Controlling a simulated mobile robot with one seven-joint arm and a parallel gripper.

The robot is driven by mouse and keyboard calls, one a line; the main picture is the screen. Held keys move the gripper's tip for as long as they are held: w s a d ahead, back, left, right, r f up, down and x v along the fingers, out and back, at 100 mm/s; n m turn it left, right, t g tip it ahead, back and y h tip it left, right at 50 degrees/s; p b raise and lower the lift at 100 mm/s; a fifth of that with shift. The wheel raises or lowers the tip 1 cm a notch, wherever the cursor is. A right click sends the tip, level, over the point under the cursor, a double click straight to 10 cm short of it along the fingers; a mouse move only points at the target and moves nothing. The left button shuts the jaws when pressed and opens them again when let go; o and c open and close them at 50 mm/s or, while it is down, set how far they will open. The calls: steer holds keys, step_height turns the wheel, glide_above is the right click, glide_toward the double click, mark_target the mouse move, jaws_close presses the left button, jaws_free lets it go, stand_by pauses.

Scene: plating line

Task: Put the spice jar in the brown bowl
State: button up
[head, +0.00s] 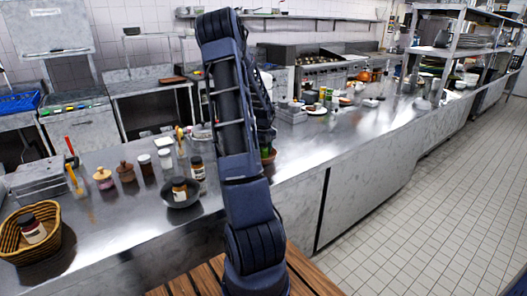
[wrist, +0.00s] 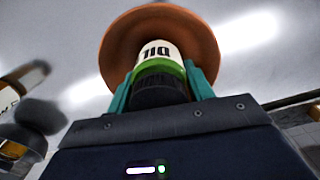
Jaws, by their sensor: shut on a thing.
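The spice jar (wrist: 154,54) has a pale label with upside-down dark lettering, a green band and a dark end. My gripper (wrist: 160,82) is shut on it, with a teal finger on each side. The brown bowl (wrist: 117,40) is round and lies behind the jar in the wrist view, around its far end. I cannot tell whether the jar touches it. In the head view, part of the brown bowl (head: 270,156) shows just right of my arm; my gripper and the held jar are hidden behind the arm.
A dark bowl (head: 180,203) holding a jar (head: 179,188) stands left of my arm, beside another jar (head: 197,172). Several pots and jars stand farther left, near a wicker basket (head: 45,252). The steel counter (head: 330,145) right of the brown bowl is largely clear.

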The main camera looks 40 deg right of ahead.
steer(key=shift+f, duration=0.1)
steer(key=o, duration=1.1)
steer(key=shift+o, duration=0.2)
